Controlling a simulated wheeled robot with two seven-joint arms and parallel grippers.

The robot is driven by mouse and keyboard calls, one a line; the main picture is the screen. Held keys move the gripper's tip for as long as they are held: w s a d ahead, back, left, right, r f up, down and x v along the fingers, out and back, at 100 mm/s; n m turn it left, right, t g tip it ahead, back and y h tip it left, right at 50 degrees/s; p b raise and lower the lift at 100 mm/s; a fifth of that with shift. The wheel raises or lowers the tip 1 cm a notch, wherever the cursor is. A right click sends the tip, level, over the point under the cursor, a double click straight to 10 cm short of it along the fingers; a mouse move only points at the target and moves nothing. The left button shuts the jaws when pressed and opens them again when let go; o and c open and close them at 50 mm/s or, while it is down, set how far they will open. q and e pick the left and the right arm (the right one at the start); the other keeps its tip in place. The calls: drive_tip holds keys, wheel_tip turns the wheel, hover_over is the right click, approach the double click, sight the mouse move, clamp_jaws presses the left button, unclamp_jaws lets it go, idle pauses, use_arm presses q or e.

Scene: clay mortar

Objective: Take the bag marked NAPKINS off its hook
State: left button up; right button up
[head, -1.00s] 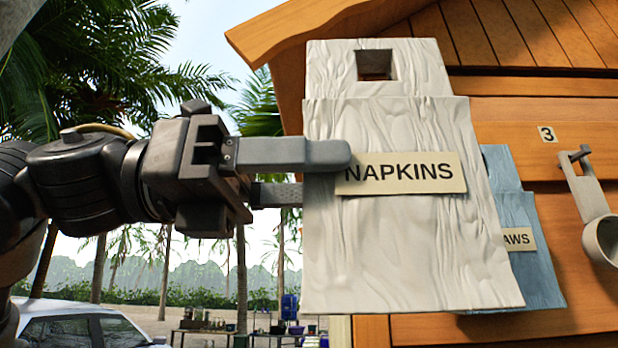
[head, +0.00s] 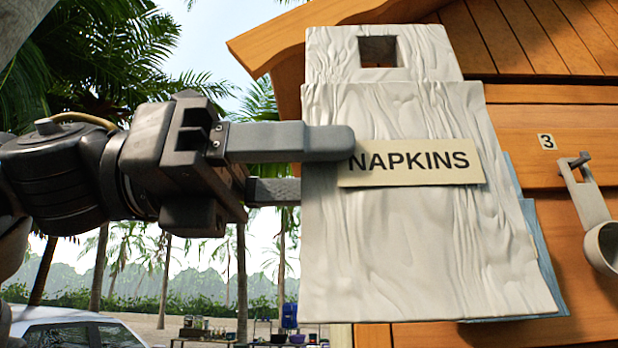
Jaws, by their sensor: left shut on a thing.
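The white bag marked NAPKINS (head: 420,240) hangs upright in front of the wooden hut, with a square hole near its top. Its cream label shows on the front. No hook shows through the hole, only dark wood behind. My left gripper (head: 318,165) comes in from the left and is shut on the bag's left edge, one finger in front beside the label and the other behind. My right gripper is not in view.
A blue bag (head: 537,250) is mostly hidden behind the white one. The roof edge (head: 300,35) overhangs above. Open air lies to the left.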

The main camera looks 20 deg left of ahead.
use_arm(q)
drive_tip(key=s+d+b, duration=0.1)
drive_tip(key=s+d, duration=0.1)
drive_tip(key=s, duration=0.5)
drive_tip(key=shift+s, duration=0.2)
idle(0.7)
drive_tip(key=shift+a, duration=0.1)
drive_tip(key=shift+s+d+b, duration=0.15)
drive_tip(key=shift+s+d, duration=0.05)
drive_tip(key=shift+s, duration=0.6)
drive_tip(key=shift+s+d+b, duration=0.1)
drive_tip(key=shift+s+d, duration=0.15)
drive_tip(key=shift+s, duration=0.6)
drive_tip(key=shift+s+d+b, duration=0.15)
drive_tip(key=shift+s+d, duration=0.05)
drive_tip(key=shift+s, duration=0.6)
